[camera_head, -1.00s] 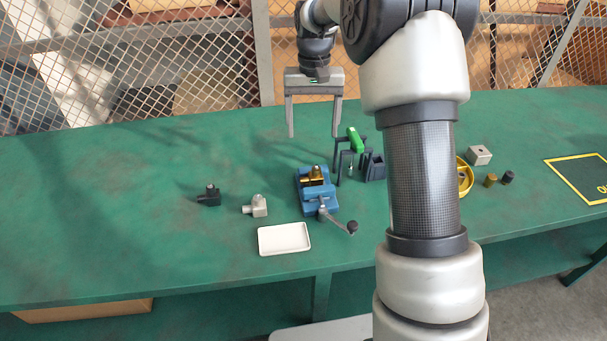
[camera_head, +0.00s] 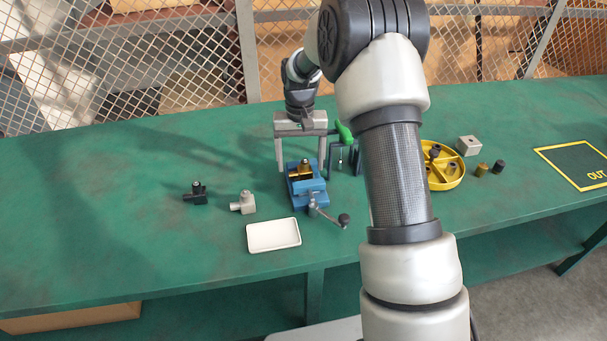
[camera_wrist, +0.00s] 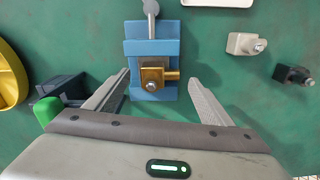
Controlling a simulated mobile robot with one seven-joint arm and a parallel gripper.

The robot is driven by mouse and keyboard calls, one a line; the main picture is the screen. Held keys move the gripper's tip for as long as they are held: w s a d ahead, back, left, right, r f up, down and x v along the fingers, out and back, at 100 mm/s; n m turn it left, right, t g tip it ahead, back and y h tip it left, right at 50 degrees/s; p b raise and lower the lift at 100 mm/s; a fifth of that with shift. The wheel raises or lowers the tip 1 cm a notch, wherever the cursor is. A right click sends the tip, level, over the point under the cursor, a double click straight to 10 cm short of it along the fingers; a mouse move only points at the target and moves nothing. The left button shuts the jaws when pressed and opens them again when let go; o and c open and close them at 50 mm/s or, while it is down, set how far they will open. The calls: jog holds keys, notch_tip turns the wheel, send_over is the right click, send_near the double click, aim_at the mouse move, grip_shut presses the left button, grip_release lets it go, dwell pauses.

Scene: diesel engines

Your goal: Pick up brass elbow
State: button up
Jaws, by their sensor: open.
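The brass elbow (camera_head: 305,168) sits in the jaws of a blue vise (camera_head: 308,191) on the green bench. In the wrist view the elbow (camera_wrist: 153,76) shows its gold body, with a round stub pointing right, on the blue vise (camera_wrist: 150,50). My gripper (camera_head: 300,170) is open and empty. In the head view its fingers come down behind and to either side of the elbow. In the wrist view the two fingertips of my gripper (camera_wrist: 158,77) lie to the left and right of the vise, with the elbow between them.
Left of the vise are a grey elbow (camera_head: 243,202) and a black elbow (camera_head: 195,193). A white tray (camera_head: 273,247) lies in front. A green-handled tool (camera_head: 345,132) in a dark stand is close on the right. A yellow divided tray (camera_head: 459,180) is farther right.

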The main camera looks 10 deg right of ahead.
aim_at(300, 169)
notch_tip(300, 169, down, 3)
jog(key=shift+w, duration=0.1)
